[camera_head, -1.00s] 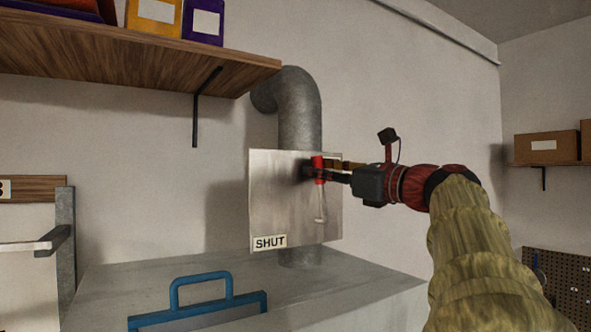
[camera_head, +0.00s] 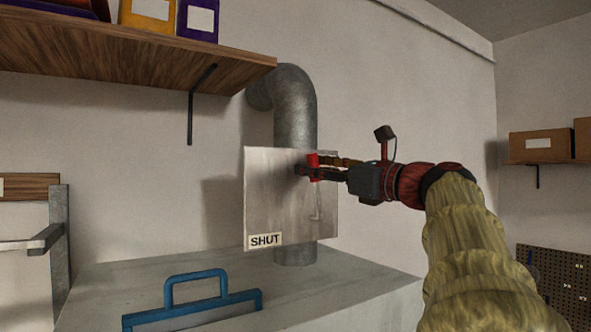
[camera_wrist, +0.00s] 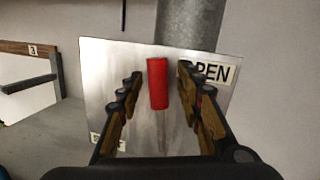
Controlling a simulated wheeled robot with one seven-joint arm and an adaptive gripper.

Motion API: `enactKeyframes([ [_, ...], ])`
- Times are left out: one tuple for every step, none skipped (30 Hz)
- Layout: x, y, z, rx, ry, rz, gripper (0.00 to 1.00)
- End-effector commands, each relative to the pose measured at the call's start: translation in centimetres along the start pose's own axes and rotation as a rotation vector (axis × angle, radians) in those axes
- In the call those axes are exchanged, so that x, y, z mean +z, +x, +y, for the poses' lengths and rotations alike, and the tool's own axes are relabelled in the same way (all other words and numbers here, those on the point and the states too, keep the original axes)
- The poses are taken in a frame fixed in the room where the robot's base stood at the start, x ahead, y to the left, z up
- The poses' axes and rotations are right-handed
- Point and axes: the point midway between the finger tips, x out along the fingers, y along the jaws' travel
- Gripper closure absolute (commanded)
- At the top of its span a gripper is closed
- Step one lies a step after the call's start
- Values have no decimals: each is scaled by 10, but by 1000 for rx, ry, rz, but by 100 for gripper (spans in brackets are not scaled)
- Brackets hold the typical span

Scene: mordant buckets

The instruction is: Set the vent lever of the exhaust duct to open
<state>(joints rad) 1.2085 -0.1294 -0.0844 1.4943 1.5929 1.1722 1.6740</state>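The vent lever's red grip (camera_head: 312,160) stands in front of a grey metal plate (camera_head: 270,190) on the exhaust duct (camera_head: 296,105). In the wrist view the red grip (camera_wrist: 158,85) points roughly upright between my fingers. My gripper (camera_wrist: 160,76) is open around it, with a small gap on each side. In the head view my gripper (camera_head: 305,172) reaches in from the right and covers part of the grip. A SHUT label (camera_head: 265,240) is at the plate's lower left. An OPEN label (camera_wrist: 218,73) at the upper right is partly hidden by my finger.
A wooden shelf (camera_head: 130,62) with boxes overhangs at the upper left. A blue handle (camera_head: 196,283) stands on the grey surface (camera_head: 350,275) below the plate. The wall right of the duct is bare. A small shelf with boxes (camera_head: 540,146) is at far right.

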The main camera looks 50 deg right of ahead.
Motion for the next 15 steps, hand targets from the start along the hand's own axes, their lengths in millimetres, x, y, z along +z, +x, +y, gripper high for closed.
enactKeyframes([
  [0, -3, 0, -1, 0, 0, 64],
  [0, -5, 0, -2, -1, 0, 64],
  [0, -9, -1, -4, -1, 1, 64],
  [0, -12, -1, -4, -1, 1, 64],
  [0, -16, -1, -4, -1, 1, 64],
  [0, -22, -1, -6, -1, 1, 64],
  [0, -27, -1, -5, -1, 0, 64],
  [0, -33, -1, -6, -1, 0, 64],
  [0, -40, -2, -6, 0, 1, 64],
  [0, -46, -2, -7, -1, 1, 64],
  [0, -51, -2, -6, -1, 1, 64],
  [0, -58, -2, -7, -1, 1, 64],
  [0, -64, -1, -6, -1, 1, 64],
  [0, -69, -2, -7, -1, 0, 64],
  [0, -76, -2, -6, -1, 0, 64],
])
